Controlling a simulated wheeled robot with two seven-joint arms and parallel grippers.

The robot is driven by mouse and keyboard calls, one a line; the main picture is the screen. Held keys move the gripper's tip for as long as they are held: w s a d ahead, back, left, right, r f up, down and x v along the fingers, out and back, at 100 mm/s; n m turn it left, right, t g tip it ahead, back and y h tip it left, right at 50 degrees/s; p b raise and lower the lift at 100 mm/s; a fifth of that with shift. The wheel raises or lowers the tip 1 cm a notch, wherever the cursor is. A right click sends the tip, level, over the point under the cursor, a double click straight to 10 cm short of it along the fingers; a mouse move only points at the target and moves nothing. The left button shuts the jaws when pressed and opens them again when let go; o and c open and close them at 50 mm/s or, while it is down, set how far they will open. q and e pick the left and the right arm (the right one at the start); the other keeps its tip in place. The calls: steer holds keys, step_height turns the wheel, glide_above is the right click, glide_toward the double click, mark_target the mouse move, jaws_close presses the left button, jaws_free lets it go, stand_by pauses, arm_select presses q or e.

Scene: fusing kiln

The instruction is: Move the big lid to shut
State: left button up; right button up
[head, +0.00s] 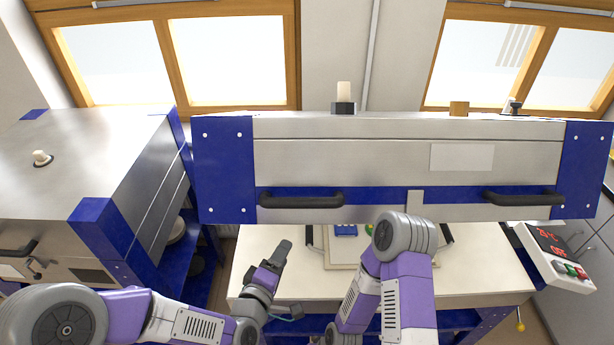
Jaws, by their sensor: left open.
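The big lid (380,155) is a long silver kiln lid with blue end plates. It is raised, with a gap between its lower edge and the pale kiln bed (480,265). Its front carries two black handles, one at the left (301,199) and one at the right (524,198). My left gripper (281,254) is open and empty over the left part of the bed, below the left handle and apart from it. My right arm rises in front of the bed below the lid's middle; its gripper cannot be seen.
A second silver and blue kiln (90,175) stands at the left. A control box (556,258) with a red display and buttons is at the right. A board (340,259) with a blue piece (346,230) lies on the bed, partly hidden by my right arm.

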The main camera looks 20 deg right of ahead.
mark_target(305, 208)
arm_select(q)
steer(key=d+r+h, duration=0.1)
steer(key=r, duration=0.3)
steer(key=s+d+r+t+p, duration=0.1)
steer(key=r, duration=0.3)
steer(key=d+r+n+h+p, duration=0.1)
steer(key=r, duration=0.3)
steer(key=shift+s+d+t+h, duration=0.15)
steer(key=shift+s+t+h, duration=0.15)
steer(key=shift+t, duration=0.1)
steer(key=shift+p+x, duration=0.75)
steer(key=shift+x, duration=2.8)
arm_select(e)
steer(key=shift+r, duration=2.4)
arm_select(q)
steer(key=shift+f, duration=0.15)
jaws_close()
